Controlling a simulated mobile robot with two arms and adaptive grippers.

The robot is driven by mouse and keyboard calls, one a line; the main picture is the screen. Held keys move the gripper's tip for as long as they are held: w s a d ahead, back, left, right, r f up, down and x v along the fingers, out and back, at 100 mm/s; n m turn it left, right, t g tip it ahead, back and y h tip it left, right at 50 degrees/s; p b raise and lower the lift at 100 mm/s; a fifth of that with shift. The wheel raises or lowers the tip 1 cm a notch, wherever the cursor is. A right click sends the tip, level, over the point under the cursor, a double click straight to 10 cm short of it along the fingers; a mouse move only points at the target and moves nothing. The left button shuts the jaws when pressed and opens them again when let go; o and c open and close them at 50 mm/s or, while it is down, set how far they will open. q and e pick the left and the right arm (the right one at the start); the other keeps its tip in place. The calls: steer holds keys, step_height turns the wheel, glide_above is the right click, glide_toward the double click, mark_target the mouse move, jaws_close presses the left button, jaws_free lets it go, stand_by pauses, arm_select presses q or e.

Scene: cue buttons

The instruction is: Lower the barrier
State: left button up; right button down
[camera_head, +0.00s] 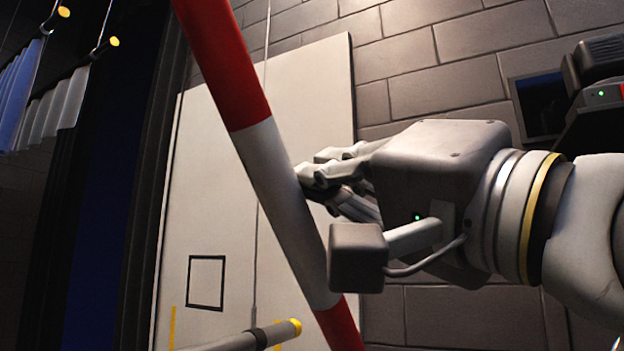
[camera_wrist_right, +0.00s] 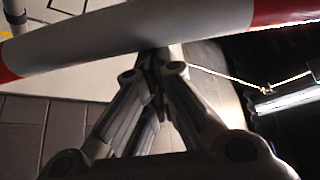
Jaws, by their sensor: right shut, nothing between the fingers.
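The barrier (camera_head: 270,170) is a red and white striped pole. In the head view it runs tilted from the upper left down to the lower middle. My right gripper (camera_head: 308,172) comes in from the right with its fingers shut and empty, at the white band of the pole. In the right wrist view the barrier (camera_wrist_right: 150,38) crosses the top, and the shut fingertips (camera_wrist_right: 160,58) are right at its lower edge. They look close to or touching it; I cannot tell which. My left gripper is not in view.
A pale panel (camera_head: 215,170) with a black square outline (camera_head: 206,283) lies behind the barrier. A grey bar with a yellow end (camera_head: 294,327) is at the bottom. A grey brick wall (camera_head: 440,60) fills the back, with a dark screen (camera_head: 541,103) at right.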

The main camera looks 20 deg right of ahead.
steer(key=shift+s+a+f, duration=0.15)
steer(key=shift+f, duration=0.1)
